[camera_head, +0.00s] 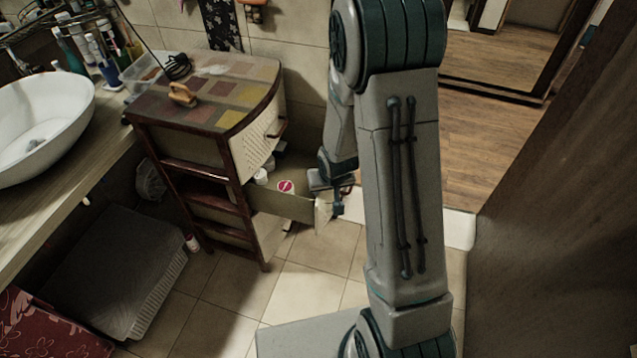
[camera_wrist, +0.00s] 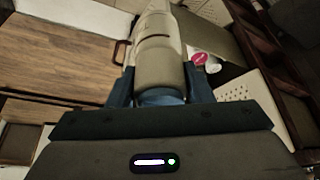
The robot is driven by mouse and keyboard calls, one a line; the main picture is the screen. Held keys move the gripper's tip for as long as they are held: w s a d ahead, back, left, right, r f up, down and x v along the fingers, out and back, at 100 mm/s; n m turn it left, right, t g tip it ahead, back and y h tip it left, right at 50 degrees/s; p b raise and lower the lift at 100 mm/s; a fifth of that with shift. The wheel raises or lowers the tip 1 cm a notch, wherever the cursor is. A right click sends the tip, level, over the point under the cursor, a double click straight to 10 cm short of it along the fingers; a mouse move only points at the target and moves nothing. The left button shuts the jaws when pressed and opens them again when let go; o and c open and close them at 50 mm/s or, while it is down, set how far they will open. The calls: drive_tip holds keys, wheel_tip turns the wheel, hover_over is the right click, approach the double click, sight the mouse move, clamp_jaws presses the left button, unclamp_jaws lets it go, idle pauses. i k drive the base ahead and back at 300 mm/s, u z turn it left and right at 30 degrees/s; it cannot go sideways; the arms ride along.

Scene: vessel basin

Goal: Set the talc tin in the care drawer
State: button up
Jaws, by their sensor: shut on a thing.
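My gripper (camera_wrist: 158,88) is shut on a pale beige, cylindrical tin, the talc tin (camera_wrist: 158,52), which stretches away from the fingers in the wrist view. In the head view my gripper (camera_head: 336,196) is by the outer end of the open care drawer (camera_head: 285,203), partly hidden by my arm. The drawer is pulled out from the wooden cabinet. Inside it are a red-and-white round item (camera_head: 286,187) and a small white container (camera_head: 261,177). The red item (camera_wrist: 199,58) also shows right of the tin in the wrist view. I cannot tell whether the tin touches the drawer.
The cabinet (camera_head: 205,150) has a tiled top with a tan object (camera_head: 183,95) and a clear box. A perforated upper drawer front (camera_head: 255,145) sits above the open drawer. A sink (camera_head: 40,125) and counter are left. Tiled floor (camera_head: 300,290) is clear in front.

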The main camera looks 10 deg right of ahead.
sight(305, 174)
drive_tip(key=z, duration=0.35)
drive_tip(key=i, duration=0.85)
drive_tip(key=u, duration=0.55)
